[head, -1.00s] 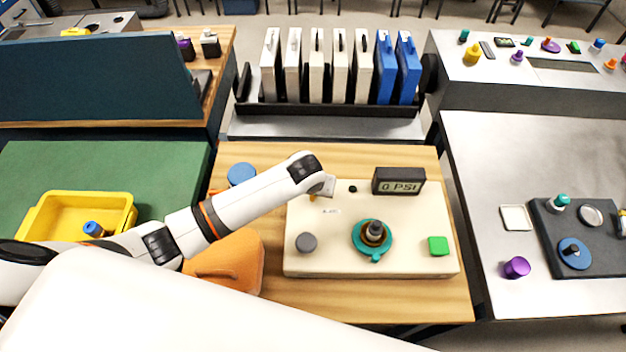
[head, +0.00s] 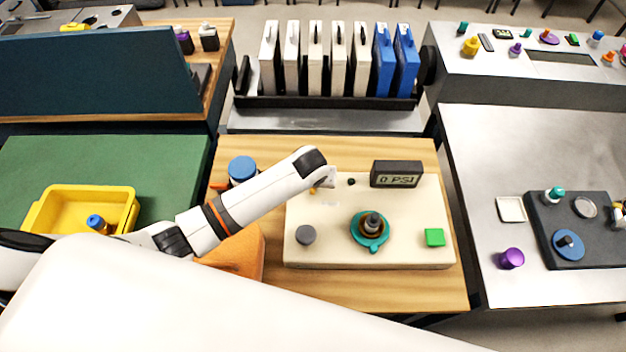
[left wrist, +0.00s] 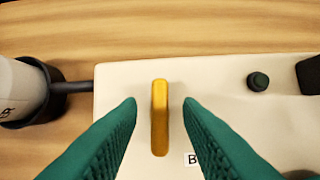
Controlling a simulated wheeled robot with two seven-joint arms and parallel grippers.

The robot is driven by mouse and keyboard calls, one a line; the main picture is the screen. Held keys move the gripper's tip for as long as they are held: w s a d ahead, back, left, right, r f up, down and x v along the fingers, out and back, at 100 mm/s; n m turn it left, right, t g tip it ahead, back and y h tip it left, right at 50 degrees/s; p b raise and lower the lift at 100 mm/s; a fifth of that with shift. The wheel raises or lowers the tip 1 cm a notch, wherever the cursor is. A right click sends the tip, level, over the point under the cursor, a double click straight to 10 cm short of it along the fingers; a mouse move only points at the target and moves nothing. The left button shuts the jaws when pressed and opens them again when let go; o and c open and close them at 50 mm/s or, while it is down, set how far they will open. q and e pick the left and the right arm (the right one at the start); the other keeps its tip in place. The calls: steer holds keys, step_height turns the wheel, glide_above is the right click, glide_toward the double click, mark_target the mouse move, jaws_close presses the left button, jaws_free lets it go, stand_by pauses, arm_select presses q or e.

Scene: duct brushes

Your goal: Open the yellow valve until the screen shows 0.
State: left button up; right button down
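The yellow valve handle (left wrist: 160,117) is a slim upright bar on the cream panel (left wrist: 230,80) in the left wrist view. In the head view only a small bit of it shows beside the gripper. My left gripper (left wrist: 160,102) is open, with one green finger on each side of the handle and a gap on both sides. It also shows in the head view (head: 326,177), over the panel's back left part. The screen (head: 397,175) at the panel's back right reads 0 PSI. My right gripper is not in view.
The cream panel also carries a grey knob (head: 305,235), a teal ring fitting (head: 369,231) and a green square button (head: 434,237). A blue-capped canister (head: 242,168) stands behind my left arm. An orange object (head: 237,252) lies left of the panel.

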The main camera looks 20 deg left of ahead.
arm_select(q)
steer(key=shift+s+r, duration=0.1)
steer(key=b+v, duration=0.1)
steer(key=v, duration=1)
steer(key=shift+r+b, duration=0.3)
steer(key=shift+r, duration=0.05)
steer(key=shift+s, duration=0.15)
